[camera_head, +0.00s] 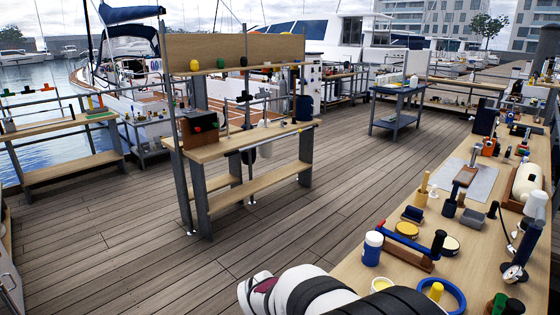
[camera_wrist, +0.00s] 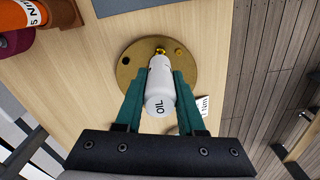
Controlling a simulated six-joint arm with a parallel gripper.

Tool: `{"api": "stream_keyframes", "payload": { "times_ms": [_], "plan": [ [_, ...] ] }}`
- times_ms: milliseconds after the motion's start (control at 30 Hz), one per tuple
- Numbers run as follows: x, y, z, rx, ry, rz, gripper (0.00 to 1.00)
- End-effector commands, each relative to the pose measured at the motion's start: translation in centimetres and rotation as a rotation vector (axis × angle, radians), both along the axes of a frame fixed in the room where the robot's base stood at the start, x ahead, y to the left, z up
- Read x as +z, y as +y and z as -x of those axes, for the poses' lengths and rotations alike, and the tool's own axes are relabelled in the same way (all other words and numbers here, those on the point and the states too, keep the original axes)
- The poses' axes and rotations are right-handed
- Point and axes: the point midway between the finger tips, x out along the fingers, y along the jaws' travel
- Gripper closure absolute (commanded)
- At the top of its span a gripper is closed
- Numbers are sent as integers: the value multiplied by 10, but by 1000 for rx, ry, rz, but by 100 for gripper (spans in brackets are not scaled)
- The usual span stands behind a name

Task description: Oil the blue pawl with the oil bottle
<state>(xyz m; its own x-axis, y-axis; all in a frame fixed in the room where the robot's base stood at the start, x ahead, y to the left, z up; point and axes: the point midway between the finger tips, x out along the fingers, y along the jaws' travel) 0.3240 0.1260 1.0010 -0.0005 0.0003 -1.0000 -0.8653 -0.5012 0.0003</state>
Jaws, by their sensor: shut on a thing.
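My gripper (camera_wrist: 160,104) is shut on the white oil bottle (camera_wrist: 160,82) in the wrist view, with one teal finger on each side of it. The end marked OIL faces the camera, and the gold nozzle (camera_wrist: 160,51) points away from it. The bottle is in front of a round brass-coloured plate (camera_wrist: 188,72) on a wooden top; I cannot tell whether they touch. I cannot make out a blue pawl for certain in either view. My gripper does not show in the head view.
In the wrist view, an orange bottle (camera_wrist: 18,14) is at the top left and a small white label (camera_wrist: 203,104) lies right of the plate. In the head view, a crowded bench (camera_head: 345,262) runs along the right, with a blue ring (camera_head: 459,293) near its front. Decking (camera_head: 270,220) is clear.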

Motion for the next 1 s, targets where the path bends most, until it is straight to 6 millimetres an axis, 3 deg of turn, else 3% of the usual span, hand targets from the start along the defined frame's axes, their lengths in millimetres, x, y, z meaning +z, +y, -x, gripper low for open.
{"api": "stream_keyframes", "payload": {
  "times_ms": [167,500,800,1000],
  "plan": [
    [17,0,0,0,-3,-1,100],
    [19,0,0,-1,-1,0,100],
    [56,0,0,0,-2,-1,100],
    [57,0,0,0,0,0,100]
  ]
}}
